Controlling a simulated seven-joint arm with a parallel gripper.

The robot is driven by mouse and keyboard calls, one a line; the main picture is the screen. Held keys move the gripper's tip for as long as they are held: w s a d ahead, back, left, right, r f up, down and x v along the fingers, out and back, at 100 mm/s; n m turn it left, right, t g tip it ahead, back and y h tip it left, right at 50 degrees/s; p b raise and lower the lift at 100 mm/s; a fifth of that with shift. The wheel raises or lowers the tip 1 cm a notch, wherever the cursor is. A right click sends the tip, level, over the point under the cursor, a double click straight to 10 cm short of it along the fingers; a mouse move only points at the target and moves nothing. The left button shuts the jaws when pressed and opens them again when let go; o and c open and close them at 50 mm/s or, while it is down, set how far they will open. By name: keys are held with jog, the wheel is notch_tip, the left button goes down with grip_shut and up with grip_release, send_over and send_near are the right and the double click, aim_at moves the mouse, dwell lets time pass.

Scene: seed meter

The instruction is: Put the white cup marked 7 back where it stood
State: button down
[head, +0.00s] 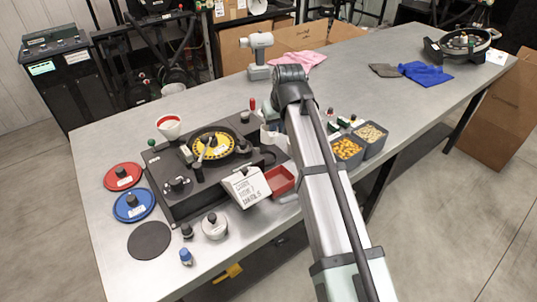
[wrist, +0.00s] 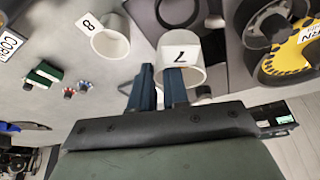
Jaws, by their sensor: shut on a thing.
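The white cup marked 7 (wrist: 186,50) is in the upper middle of the wrist view, its open mouth facing the camera. My gripper (wrist: 161,72) is shut on its wall, one blue finger outside the cup at its left and the other at its mouth. I cannot tell whether the cup's base touches anything. A second white cup marked 8 (wrist: 110,42) stands to its left, apart from my fingers. In the head view, white cup surface (head: 268,136) shows beside my arm; its number is hidden, and my arm covers most of that area.
The seed meter with its yellow-marked plate (head: 212,146) stands left of my arm; its plate also shows in the wrist view (wrist: 297,50). A red tray (head: 280,180) and a white lettered box (head: 245,187) are close by. Two seed bins (head: 347,150) stand right of my arm.

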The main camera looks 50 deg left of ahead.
jog(key=shift+r, duration=0.1)
jog(key=w+a+t+y, duration=0.1)
jog(key=w+a+t, duration=0.1)
jog(key=w+a, duration=0.6)
jog(key=shift+w+d+f, duration=0.15)
jog(key=shift+d+f, duration=0.1)
jog(key=shift+f, duration=0.8)
jog(key=shift+w+d+f, duration=0.15)
jog(key=shift+d+f, duration=0.05)
jog(key=shift+f, duration=0.9)
jog(key=shift+w+d+f, duration=0.15)
jog(key=shift+d+f, duration=0.1)
jog(key=shift+f, duration=0.8)
jog(key=shift+f, duration=0.5)
jog(key=c, duration=0.8)
grip_release()
jog(key=shift+r, duration=0.15)
notch_tip(320, 180, up, 6)
jog(key=shift+f, duration=0.1)
